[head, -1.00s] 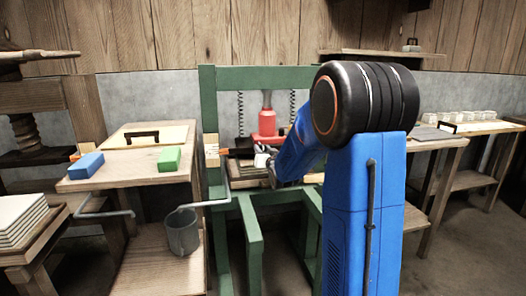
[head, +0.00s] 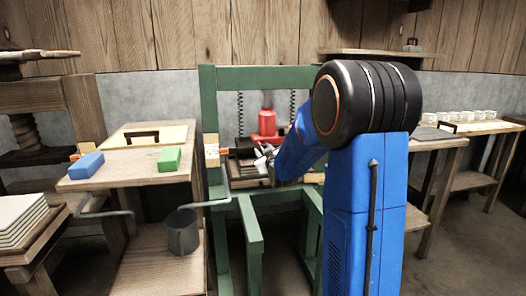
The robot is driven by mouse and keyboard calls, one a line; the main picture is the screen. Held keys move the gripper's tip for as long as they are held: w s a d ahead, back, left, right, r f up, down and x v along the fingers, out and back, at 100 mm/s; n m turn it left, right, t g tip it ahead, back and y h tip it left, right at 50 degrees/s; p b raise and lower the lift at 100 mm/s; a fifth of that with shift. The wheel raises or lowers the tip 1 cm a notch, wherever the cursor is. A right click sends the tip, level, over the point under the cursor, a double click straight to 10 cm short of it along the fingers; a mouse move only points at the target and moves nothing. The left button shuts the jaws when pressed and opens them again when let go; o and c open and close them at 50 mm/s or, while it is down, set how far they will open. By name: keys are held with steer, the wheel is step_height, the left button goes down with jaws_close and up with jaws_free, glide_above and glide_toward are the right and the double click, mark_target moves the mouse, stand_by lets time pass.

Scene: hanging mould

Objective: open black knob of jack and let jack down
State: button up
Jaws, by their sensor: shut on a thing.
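The red jack (head: 267,123) stands upright inside the green press frame (head: 209,95), between two dark springs. My gripper (head: 262,158) is at the end of the blue arm, just below and in front of the jack's base. It is shut on the jack's black knob, which is too small and too covered by the fingers to make out clearly. Dark plates and a wooden board (head: 250,182) lie below the jack, partly hidden by my gripper and arm.
A wooden table at the left holds a blue block (head: 86,166), a green block (head: 169,159) and a board with a black handle (head: 142,136). A grey bucket (head: 183,232) stands below. My arm hides the frame's right side.

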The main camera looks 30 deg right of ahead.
steer(key=n, duration=0.5)
steer(key=shift+f, duration=0.15)
steer(key=n, duration=0.5)
steer(key=shift+s+f+n+g, duration=0.1)
steer(key=shift+f+n+g, duration=0.05)
steer(key=shift+n+g, duration=0.2)
steer(key=shift+n, duration=0.25)
steer(key=o, duration=1)
steer(key=shift+a, duration=0.1)
steer(key=shift+o, duration=0.2)
steer(key=v, duration=1.7)
steer(key=shift+s+a, duration=0.15)
